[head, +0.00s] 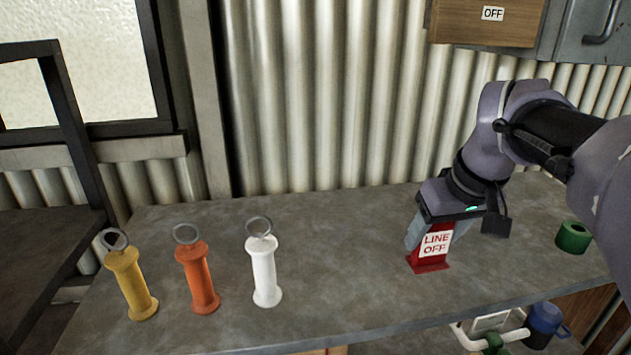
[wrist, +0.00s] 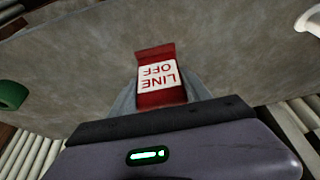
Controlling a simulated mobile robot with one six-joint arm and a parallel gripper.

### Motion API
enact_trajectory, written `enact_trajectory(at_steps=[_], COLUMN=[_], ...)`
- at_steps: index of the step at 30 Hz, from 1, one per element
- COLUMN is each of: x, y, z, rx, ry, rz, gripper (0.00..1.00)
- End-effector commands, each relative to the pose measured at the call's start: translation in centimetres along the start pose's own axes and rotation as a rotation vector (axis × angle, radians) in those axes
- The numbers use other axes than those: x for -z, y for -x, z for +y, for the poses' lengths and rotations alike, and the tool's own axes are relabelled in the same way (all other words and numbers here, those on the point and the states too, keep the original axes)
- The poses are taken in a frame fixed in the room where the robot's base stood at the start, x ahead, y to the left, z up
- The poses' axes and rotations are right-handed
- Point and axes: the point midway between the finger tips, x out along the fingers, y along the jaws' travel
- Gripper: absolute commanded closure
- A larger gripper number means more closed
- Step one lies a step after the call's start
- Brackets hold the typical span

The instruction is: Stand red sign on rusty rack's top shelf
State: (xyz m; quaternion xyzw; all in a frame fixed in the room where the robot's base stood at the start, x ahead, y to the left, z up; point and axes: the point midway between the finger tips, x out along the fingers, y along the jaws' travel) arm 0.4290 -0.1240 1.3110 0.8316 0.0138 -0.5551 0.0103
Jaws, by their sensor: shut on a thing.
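The red sign (head: 430,264) has a white panel reading "LINE OFF" and stands upright on the grey bench (head: 340,270), right of the middle in the head view. My gripper (head: 437,240) comes down from above and is shut on the sign, with a grey finger on each side. In the wrist view the sign (wrist: 160,98) sits between the fingers of my gripper (wrist: 162,98), its lettering upside down. The sign's base appears to rest on the bench. I cannot make out a rusty rack in either view.
Yellow (head: 132,285), orange (head: 197,277) and white (head: 264,272) ringed handles stand on the bench's left half. A green ring-shaped object (head: 573,237) is at the right. A wooden box marked "OFF" (head: 486,22) hangs above. The bench between the white handle and the sign is clear.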

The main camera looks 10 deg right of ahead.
Motion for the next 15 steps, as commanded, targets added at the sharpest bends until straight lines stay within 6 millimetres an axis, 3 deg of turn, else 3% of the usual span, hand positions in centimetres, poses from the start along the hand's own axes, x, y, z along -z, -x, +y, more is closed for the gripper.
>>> enact_trajectory(at_steps=[1,3,13,14,15], x=[-0.75,-0.98,-1.05,-1.02,-1.00], y=[-1.61,-2.23,-2.34,-2.25,-2.22], z=[-0.05,-0.06,-0.08,-0.07,-0.07], rx=[0.001,0.001,0.001,0.001,0.001], ry=[-0.001,0.000,-0.001,-0.001,-0.001], rz=[-0.002,0.000,0.000,0.000,0.000], gripper=[0.86,0.86,0.86,0.38,0.30])
